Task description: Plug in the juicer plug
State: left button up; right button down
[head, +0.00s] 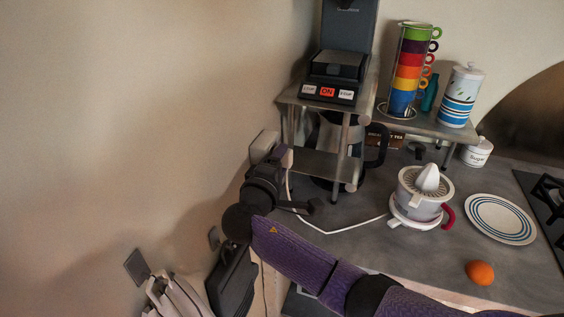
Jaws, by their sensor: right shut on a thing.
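The white juicer (422,192) stands on the grey counter, right of centre. Its white cable (345,228) runs left across the counter and up to my right gripper (277,160). My right gripper is at the wall end of the counter, shut on the cable's end; the plug itself is mostly hidden by the gripper. A pale socket box (263,146) on the wall is right behind the fingertips. I cannot tell whether the plug touches it or is in it. My left gripper is not in view.
A small metal shelf (318,162) with a coffee machine (340,62), stacked cups (408,72) and a canister (461,98) stands close right of the gripper. A striped plate (500,219) and an orange (480,272) lie right of the juicer. The mid-counter is clear.

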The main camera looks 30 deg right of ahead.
grip_release()
jog(key=shift+w+a, duration=0.1)
jog(key=shift+a, duration=0.05)
